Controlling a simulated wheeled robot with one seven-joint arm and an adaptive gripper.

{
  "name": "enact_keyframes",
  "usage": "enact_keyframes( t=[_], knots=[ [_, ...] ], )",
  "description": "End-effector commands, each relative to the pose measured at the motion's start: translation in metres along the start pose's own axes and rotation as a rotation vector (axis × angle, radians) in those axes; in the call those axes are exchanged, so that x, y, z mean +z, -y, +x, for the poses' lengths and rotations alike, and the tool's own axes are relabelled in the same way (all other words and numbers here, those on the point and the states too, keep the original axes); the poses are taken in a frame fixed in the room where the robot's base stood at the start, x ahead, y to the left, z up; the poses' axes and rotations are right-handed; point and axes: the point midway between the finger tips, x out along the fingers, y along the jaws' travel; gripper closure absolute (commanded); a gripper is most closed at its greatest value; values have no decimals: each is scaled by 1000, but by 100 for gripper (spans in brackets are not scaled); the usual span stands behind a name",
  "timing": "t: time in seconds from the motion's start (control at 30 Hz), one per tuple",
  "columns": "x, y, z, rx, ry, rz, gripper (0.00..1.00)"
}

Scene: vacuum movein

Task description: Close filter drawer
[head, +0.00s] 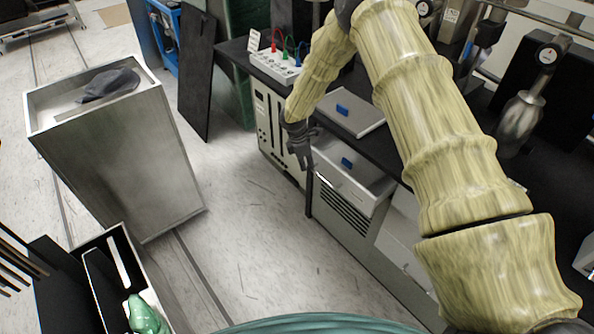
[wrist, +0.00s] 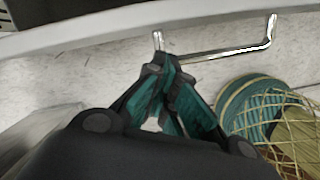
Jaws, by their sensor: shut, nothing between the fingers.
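The filter drawer (head: 352,195) is pulled out from the front of the workbench, with a small blue piece (head: 347,163) inside it. Its metal handle shows on the front face in the wrist view (wrist: 235,50), below the pale drawer rim (wrist: 120,33). My gripper (head: 309,170) is shut and empty at the drawer's outer left corner, in front of its face. In the wrist view my fingertips (wrist: 158,66) are at the left end of the handle. I cannot tell whether they touch it.
A pale tray (head: 350,115) with a blue piece lies on the dark benchtop. A box with colored leads (head: 275,66) stands farther back. A tall metal bin (head: 120,160) stands at left, a dark box with a green item (head: 145,315) at lower left. Floor between is clear.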

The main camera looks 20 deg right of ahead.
Motion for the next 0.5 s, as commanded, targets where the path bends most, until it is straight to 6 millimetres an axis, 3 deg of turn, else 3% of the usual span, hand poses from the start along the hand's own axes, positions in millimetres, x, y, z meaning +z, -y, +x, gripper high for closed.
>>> enact_keyframes(
  t=[0.5],
  knots=[
    [7, -3, 3, -2, 0, -1, 100]
  ],
)
